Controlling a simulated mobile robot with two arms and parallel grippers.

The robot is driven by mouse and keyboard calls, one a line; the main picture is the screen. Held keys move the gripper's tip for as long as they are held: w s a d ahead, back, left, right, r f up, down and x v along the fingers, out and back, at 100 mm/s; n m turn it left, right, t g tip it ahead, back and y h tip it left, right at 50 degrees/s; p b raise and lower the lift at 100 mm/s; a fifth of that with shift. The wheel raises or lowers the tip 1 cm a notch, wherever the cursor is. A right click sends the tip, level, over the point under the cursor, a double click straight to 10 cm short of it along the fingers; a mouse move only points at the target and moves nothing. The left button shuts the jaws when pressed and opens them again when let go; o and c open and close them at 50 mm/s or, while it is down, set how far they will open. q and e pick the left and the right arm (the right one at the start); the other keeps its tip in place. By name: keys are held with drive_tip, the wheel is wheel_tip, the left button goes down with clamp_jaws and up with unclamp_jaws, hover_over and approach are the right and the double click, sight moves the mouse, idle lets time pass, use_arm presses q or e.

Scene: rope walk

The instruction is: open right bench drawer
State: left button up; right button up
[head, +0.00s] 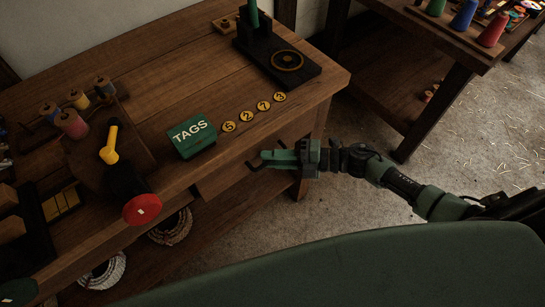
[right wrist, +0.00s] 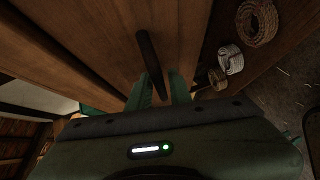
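The wooden bench (head: 165,50) fills the left of the head view. Its right drawer (head: 222,179) is in the front face below the green TAGS box, and looks about flush with the bench. A dark bar handle (right wrist: 147,52) shows on the wood in the right wrist view, and its end also shows in the head view (head: 251,165). My right gripper (head: 264,160) is at the drawer front. In the right wrist view its two fingers (right wrist: 161,88) are apart, with the near end of the handle between them. Whether they touch it is unclear.
The TAGS box (head: 191,137) and several numbered discs (head: 262,106) lie near the bench's front edge. A red round knob (head: 142,209) juts past that edge. Rope coils (head: 171,227) sit below. A second table (head: 455,50) stands at right, with open floor between.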

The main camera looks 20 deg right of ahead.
clamp_jaws()
idle(1.3)
